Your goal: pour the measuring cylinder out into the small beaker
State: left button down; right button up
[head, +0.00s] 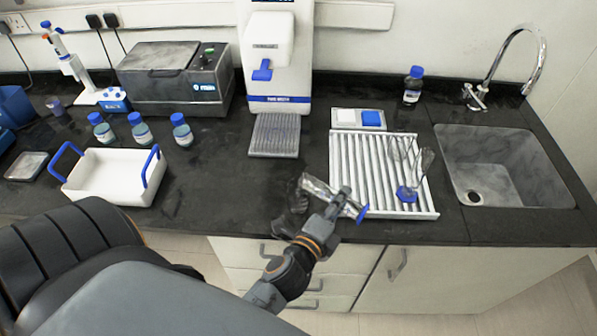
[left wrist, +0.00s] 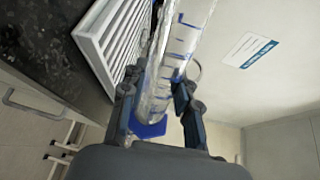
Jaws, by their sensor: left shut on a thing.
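The measuring cylinder (head: 318,187) is clear with a blue foot. My left gripper (head: 340,203) is shut on it near the foot, at the counter's front edge left of the drying rack. In the head view the cylinder is strongly tilted, mouth end to the upper left, foot to the lower right. In the left wrist view the cylinder (left wrist: 180,45) with blue marks runs up between the fingers (left wrist: 157,95). I cannot clearly make out the small beaker or any liquid. My right gripper is not in view.
A white ribbed rack (head: 350,165) holds clear glassware with a blue foot (head: 407,193). The sink (head: 500,150) is on the right. A white tray with blue handles (head: 110,185) and several blue-capped bottles (head: 182,130) are left. The counter between tray and rack is mostly clear.

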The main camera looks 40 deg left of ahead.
pick_arm(q)
jog(key=shift+r+p, duration=0.35)
jog(key=shift+d+r+n, duration=0.2)
jog(key=shift+d+n, duration=0.1)
jog(key=shift+n, duration=0.1)
dwell(0.4)
jog(key=shift+r+n+h+p, duration=0.3)
jog(key=shift+r+n+p, duration=0.4)
jog(key=shift+p, duration=0.4)
